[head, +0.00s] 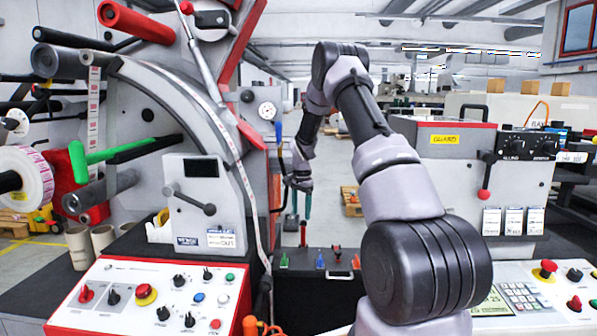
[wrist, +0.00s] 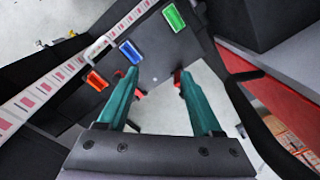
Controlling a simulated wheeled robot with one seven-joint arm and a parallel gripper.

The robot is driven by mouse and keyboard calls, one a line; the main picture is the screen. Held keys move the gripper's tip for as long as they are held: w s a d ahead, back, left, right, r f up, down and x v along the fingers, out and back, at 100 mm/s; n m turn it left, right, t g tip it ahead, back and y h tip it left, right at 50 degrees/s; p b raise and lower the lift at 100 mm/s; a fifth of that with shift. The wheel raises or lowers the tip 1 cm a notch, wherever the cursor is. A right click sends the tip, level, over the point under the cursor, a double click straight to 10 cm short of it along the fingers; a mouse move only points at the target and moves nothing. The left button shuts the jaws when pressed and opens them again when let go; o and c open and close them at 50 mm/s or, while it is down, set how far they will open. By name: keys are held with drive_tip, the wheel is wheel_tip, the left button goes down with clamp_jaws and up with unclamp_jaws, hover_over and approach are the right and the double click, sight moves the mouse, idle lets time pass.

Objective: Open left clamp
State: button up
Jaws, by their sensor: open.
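A dark box (head: 300,292) in the middle of the head view carries small coloured levers: a green lever (head: 284,261), a blue lever (head: 320,260) and a red-orange lever (head: 337,251). I cannot tell which of these, if any, is the left clamp. My gripper (head: 297,230) points down, behind the box in the head view. Its teal fingers (wrist: 157,78) are apart with nothing between them.
A red-edged control panel (head: 130,290) is at the lower left. A grey guard cabinet (head: 440,140) stands on the right. Floor shows below the fingers in the wrist view.

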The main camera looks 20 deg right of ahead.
drive_tip(key=s+a+r+n+t, duration=0.1)
drive_tip(key=s+r, duration=0.2)
drive_tip(key=r, duration=0.5)
drive_tip(key=s+a+r+n, duration=0.1)
drive_tip(key=s+r, duration=0.3)
drive_tip(key=r, duration=0.5)
drive_tip(key=shift+a+t, duration=0.4)
drive_tip(key=shift+a, duration=0.4)
drive_tip(key=shift+r, duration=0.1)
